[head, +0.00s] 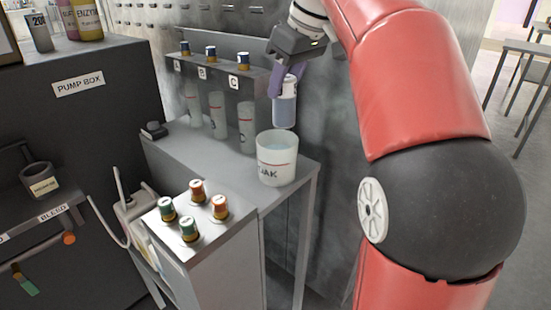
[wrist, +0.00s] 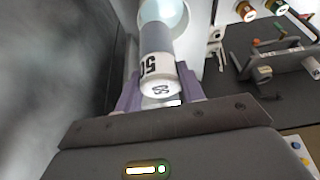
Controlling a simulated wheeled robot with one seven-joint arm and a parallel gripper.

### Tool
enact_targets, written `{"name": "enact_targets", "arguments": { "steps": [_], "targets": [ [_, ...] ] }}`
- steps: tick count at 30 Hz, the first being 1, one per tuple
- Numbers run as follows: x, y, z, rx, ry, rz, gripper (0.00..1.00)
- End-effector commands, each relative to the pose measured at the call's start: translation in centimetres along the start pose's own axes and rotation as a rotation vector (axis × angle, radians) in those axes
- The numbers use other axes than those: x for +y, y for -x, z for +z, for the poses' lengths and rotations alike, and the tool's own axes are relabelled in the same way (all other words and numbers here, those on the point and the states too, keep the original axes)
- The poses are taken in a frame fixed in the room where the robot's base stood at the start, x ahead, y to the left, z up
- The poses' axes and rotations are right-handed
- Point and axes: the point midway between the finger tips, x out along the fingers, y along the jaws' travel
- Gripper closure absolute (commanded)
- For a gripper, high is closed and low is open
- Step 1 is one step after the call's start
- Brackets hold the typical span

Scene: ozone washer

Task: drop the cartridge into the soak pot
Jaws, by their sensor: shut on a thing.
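The cartridge (head: 284,108), a pale cylinder with a grey band, hangs roughly upright from my gripper (head: 287,82). The purple fingers are shut on its upper end. In the wrist view the cartridge (wrist: 157,72) shows a white end marked "50" between the fingers (wrist: 160,98). The soak pot (head: 275,172) is a white cup with a red line and pale blue liquid, on the grey bench's right end. The cartridge is above the pot and apart from it in the head view. In the wrist view the pot (wrist: 176,14) lies beyond the cartridge, which partly hides it.
A rack (head: 215,70) with clear tubes marked A, B and C stands left of the pot. Several green- and orange-topped cartridges (head: 194,210) stand on a lower block in front. The dark pump box (head: 80,110) is at left. A grey wall rises behind the bench.

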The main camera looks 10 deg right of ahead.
Motion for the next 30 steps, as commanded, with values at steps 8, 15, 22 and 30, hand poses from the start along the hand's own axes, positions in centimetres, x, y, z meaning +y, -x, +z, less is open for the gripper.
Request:
{"name": "enact_targets", "arguments": {
  "steps": [8, 15, 22, 30],
  "targets": [
    [0.0, -1.9, 0.8, 0.001, 0.000, 0.002, 0.86],
    [0.0, -1.8, 0.8, 0.001, 0.000, 0.002, 0.86],
    [0.0, -1.8, 0.8, 0.001, 0.000, 0.001, 0.36],
    [0.0, -1.8, 0.8, 0.000, 0.000, 0.001, 0.36]
  ]
}}
